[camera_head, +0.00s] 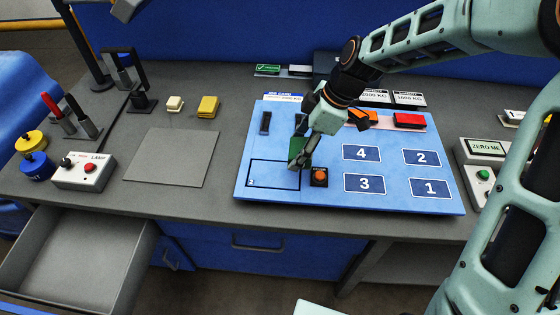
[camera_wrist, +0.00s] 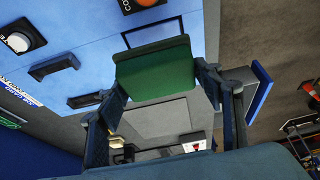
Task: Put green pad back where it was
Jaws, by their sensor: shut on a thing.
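The green pad (camera_head: 296,147) is between the fingers of my gripper (camera_head: 301,158), over the left part of the blue board (camera_head: 340,198). In the wrist view the pad (camera_wrist: 155,72) spans the space between the two fingers of my gripper (camera_wrist: 160,88), which are shut on it. A dark-outlined empty rectangle (camera_head: 272,177) lies on the board just below the pad in the head view. My fingers hide part of the pad in the head view, and I cannot tell its exact height above the board.
An orange button (camera_head: 320,175) sits close right of the gripper. Numbered fields (camera_head: 361,153) and a red block (camera_head: 409,120) are farther right. A bare grey mat (camera_head: 172,158), yellow block (camera_head: 208,107) and cream block (camera_head: 174,103) are left. An open drawer (camera_head: 75,262) projects at lower left.

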